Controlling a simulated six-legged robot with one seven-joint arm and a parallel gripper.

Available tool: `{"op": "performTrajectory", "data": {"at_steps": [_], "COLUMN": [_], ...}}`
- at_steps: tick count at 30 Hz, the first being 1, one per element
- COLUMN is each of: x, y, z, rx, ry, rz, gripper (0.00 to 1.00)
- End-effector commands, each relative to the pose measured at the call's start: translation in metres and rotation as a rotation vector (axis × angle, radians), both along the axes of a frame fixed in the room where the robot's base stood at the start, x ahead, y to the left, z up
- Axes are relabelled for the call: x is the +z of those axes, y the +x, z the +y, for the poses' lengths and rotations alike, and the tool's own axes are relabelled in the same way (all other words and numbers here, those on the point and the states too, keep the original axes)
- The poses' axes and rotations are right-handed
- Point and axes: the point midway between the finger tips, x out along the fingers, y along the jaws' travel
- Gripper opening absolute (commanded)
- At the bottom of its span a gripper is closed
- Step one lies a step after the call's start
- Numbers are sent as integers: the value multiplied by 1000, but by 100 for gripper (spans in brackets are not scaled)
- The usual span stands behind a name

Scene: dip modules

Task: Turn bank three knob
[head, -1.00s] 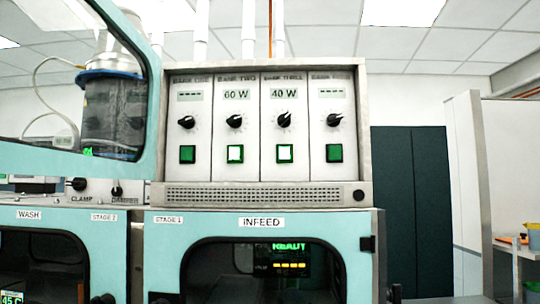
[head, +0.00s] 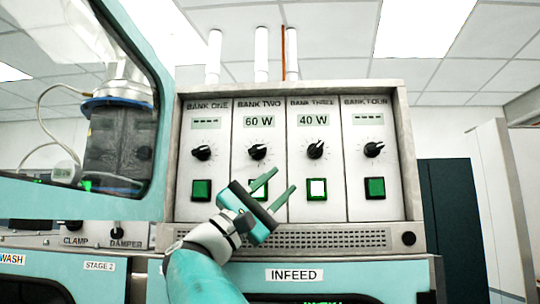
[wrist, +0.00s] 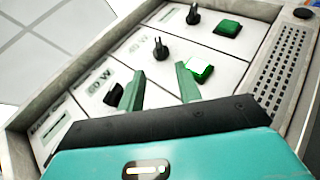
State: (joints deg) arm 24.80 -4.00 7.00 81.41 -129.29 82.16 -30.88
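The bank three knob (head: 315,150) is black, with its pointer toward the upper right. It sits below a 40 W readout (head: 312,120) and above a lit white-green button (head: 317,189). My gripper (head: 284,180) is open and empty, with two green fingers apart. In the head view it appears below and left of the bank three knob, over the lower part of the bank two and three panels. In the wrist view the bank three knob (wrist: 160,48) lies just beyond the gap between the fingertips (wrist: 159,70), not touched.
The bank two knob (head: 257,152) and bank four knob (head: 373,149) flank it closely. The bank one knob (head: 202,153) is further left. My arm partly covers the bank two button. A raised teal-framed window (head: 160,110) stands at left. A vent grille (head: 330,239) runs below the panels.

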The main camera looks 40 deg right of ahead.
Motion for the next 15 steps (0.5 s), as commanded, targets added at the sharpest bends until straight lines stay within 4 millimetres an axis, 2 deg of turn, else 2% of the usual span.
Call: {"op": "performTrajectory", "data": {"at_steps": [5, 15], "x": [9, 49], "y": [-9, -27], "z": [-7, -50], "rx": [-12, -11], "ry": [-9, -8], "rz": [0, -2], "gripper": [35, 35]}}
